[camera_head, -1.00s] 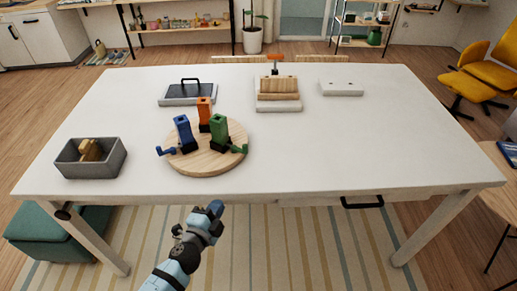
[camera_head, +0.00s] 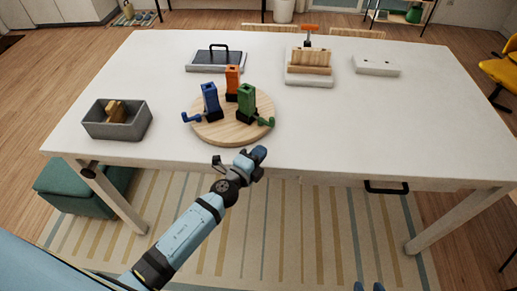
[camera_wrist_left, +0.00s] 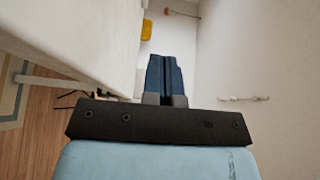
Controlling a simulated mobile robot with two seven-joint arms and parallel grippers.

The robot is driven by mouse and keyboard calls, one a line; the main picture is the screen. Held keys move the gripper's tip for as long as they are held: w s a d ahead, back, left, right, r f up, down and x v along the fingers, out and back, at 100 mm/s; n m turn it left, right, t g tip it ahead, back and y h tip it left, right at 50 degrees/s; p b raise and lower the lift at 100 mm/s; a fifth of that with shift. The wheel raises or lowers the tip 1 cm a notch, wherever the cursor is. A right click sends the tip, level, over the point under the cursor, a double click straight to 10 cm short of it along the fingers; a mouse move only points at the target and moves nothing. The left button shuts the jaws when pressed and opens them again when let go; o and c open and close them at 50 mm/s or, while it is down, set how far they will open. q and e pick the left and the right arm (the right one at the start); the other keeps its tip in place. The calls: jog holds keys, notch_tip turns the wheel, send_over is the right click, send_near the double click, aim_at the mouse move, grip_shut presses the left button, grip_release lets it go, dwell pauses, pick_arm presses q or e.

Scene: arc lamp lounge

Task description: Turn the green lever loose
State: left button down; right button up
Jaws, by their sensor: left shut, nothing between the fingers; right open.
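A round wooden board (camera_head: 215,130) on the white table carries a blue, an orange and a green upright clamp. The green clamp (camera_head: 246,98) stands at the right of the board, with its green lever (camera_head: 266,121) sticking out to the right near the board's edge. My left gripper (camera_head: 259,153) is shut and empty at the table's front edge, apart from the lever and nearer to me. Its closed blue fingers (camera_wrist_left: 166,75) show in the left wrist view.
The blue clamp (camera_head: 210,100) and orange clamp (camera_head: 232,80) stand close to the green one. A grey bin (camera_head: 105,130) with a wooden piece is at left. A black-handled tray (camera_head: 213,68), wooden blocks (camera_head: 310,62) and a white block (camera_head: 376,66) are behind. The table's right half is clear.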

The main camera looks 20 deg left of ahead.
aim_at(262, 119)
pick_arm(q)
jog(key=x, duration=0.7)
jog(key=shift+w, duration=0.3)
jog(key=shift+w+a+f+b, duration=0.1)
jog(key=shift+w+a+b, duration=0.2)
jog(key=shift+w+a, duration=0.75)
jog(key=shift+w, duration=0.45)
jog(key=shift+y, duration=0.3)
